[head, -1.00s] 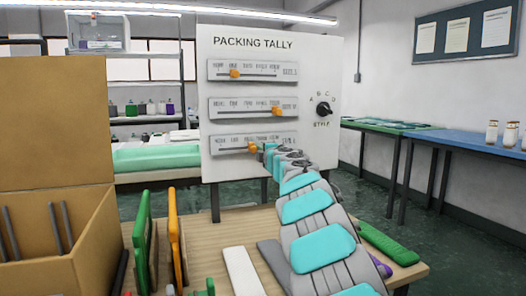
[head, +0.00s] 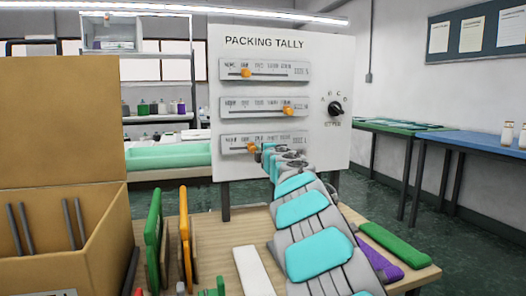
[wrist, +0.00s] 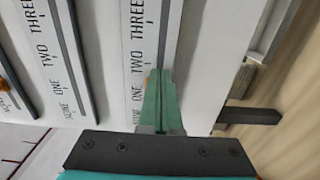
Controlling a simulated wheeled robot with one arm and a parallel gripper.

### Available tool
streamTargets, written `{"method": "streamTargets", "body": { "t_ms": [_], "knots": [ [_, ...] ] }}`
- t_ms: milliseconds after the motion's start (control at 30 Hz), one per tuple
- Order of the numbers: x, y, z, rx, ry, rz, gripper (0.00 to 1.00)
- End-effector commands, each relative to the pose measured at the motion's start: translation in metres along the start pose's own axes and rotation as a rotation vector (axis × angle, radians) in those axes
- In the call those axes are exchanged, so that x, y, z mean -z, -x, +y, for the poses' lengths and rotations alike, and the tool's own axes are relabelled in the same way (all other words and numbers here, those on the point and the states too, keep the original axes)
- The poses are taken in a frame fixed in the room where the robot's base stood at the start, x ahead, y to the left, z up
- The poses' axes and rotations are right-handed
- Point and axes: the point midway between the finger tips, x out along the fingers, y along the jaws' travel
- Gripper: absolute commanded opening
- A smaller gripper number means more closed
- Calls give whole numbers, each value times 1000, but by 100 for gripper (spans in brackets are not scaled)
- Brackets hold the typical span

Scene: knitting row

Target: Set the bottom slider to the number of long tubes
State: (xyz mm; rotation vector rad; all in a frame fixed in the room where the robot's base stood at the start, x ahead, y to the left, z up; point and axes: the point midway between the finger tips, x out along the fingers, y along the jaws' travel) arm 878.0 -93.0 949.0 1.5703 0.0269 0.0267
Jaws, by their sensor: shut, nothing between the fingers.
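The bottom slider's orange knob (head: 251,147) sits near the left part of its slot on the lowest strip of the white PACKING TALLY board (head: 335,60), around ONE. In the wrist view only a sliver of this knob (wrist: 148,77) shows behind the fingers, between ONE and TWO. My gripper (head: 264,151) is shut and empty, just right of the knob; its green fingers (wrist: 163,85) point at the slot. I cannot tell if they touch the knob. Several dark grey long tubes (head: 68,222) stand in the open cardboard box (head: 105,235) at left; its walls hide their lower ends.
Two upper sliders have orange knobs (head: 246,73) and (head: 288,110). A black style dial (head: 335,108) is at right. On the wooden table (head: 215,240) stand green and orange upright panels (head: 154,240); a white bar (head: 253,270), green piece (head: 395,244) and purple piece (head: 380,257) lie near my arm.

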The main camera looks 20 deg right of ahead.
Motion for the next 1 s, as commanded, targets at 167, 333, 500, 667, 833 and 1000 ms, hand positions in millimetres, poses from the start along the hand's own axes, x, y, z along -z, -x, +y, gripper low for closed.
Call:
{"method": "streamTargets", "body": {
  "t_ms": [167, 333, 500, 667, 833, 1000],
  "knots": [
    [9, 0, 0, 0, 1, 2, 0],
    [15, 0, 0, 0, 0, 2, 0],
    [22, 0, 0, 0, 0, 2, 0],
    [29, 0, 0, 0, 1, 3, 0],
    [36, 0, 0, 0, 0, 2, 0],
    [42, 0, 0, 0, -1, 1, 0]
  ]
}}
